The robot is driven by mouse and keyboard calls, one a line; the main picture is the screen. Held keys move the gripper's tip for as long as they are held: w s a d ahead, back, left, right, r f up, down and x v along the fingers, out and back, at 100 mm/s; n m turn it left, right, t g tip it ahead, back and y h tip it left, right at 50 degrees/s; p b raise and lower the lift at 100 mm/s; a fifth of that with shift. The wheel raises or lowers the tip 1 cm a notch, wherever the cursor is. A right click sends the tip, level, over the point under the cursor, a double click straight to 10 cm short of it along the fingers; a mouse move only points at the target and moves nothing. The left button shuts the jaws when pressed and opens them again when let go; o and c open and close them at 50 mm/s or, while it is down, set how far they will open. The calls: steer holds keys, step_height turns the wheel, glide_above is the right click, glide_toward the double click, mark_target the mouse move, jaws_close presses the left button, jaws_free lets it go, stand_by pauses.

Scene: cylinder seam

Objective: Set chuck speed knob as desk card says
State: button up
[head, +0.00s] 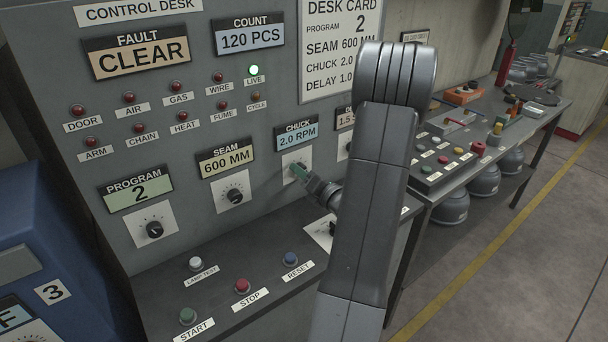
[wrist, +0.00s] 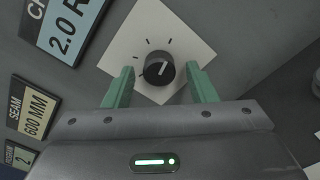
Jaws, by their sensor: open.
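The chuck speed knob (wrist: 158,68) is a round black dial on a white diamond plate, with tick marks around it. In the wrist view my gripper (wrist: 158,82) is open, with one green finger on each side of the knob and gaps between. In the head view my gripper (head: 299,171) is at the chuck plate and hides the knob. The chuck display (head: 297,138) above it reads 2.0 RPM. The desk card (head: 341,45) at top reads program 2, seam 600 MM, chuck 2.0 and delay 1.0, partly covered by my arm.
The seam knob (head: 234,196) and program knob (head: 154,229) sit to the left. The delay display (head: 345,119), partly hidden, reads 1.5. Start (head: 188,316), stop (head: 242,286) and reset (head: 290,258) buttons lie on the ledge below. The fault display (head: 138,55) reads CLEAR.

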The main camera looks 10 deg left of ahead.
steer(key=b+v, duration=0.2)
steer(key=v, duration=1.1)
steer(key=shift+s+d, duration=0.2)
steer(key=shift+w+a, duration=0.1)
steer(key=p+x, duration=0.2)
steer(key=x, duration=1.1)
steer(key=shift+w+a, duration=0.2)
steer(key=shift+w, duration=0.05)
